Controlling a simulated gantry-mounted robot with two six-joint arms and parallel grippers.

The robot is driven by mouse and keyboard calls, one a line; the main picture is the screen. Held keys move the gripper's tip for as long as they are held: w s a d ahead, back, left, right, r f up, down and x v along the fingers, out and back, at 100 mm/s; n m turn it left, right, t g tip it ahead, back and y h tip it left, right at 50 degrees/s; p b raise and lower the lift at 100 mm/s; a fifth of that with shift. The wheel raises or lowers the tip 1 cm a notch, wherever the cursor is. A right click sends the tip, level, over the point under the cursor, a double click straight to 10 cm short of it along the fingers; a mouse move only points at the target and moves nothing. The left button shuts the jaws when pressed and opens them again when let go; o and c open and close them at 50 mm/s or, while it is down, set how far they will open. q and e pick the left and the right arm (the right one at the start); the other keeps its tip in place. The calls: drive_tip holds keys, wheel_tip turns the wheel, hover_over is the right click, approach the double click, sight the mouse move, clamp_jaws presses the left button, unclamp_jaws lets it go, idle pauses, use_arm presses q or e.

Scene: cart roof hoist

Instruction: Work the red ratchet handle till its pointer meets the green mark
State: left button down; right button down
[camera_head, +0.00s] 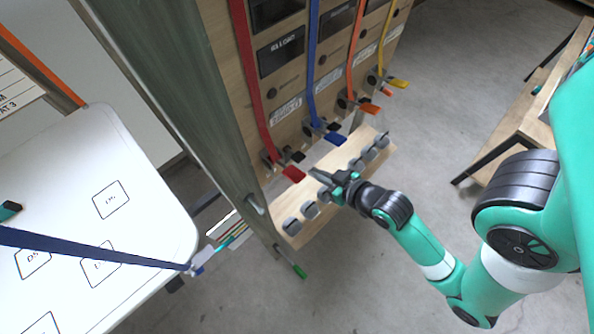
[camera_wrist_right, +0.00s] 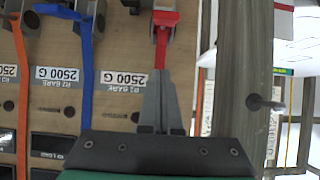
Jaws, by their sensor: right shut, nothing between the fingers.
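The red ratchet handle (camera_head: 293,173) sits at the lower end of the red strap (camera_head: 253,85) on the wooden rack. In the right wrist view the red handle (camera_wrist_right: 165,18) is at the top, with the red strap (camera_wrist_right: 161,52) running down from it. My right gripper (camera_head: 316,174) is shut and empty, just right of the red handle in the head view. In the wrist view its fingertips (camera_wrist_right: 164,76) overlap the strap; I cannot tell whether they touch. I cannot make out the pointer or the green mark. My left gripper is not seen.
Blue (camera_head: 336,138), orange (camera_head: 369,107) and yellow (camera_head: 397,83) handles stand in a row on the rack (camera_head: 225,60). A wooden ledge with several grey knobs (camera_head: 310,210) lies below my right gripper. A white panel (camera_head: 150,190) is at left, a wooden bench (camera_head: 540,130) at right.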

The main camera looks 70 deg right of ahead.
drive_tip(key=shift+w, duration=0.1)
hover_over(298, 175)
drive_tip(key=f, duration=0.5)
drive_tip(key=shift+w+d+b, duration=0.15)
drive_tip(key=shift+w+b, duration=0.05)
drive_tip(key=shift+b, duration=0.2)
drive_tip(key=shift+s+f, duration=0.15)
drive_tip(key=shift+f, duration=0.9)
drive_tip(key=shift+s+f, duration=0.15)
drive_tip(key=shift+f, duration=0.9)
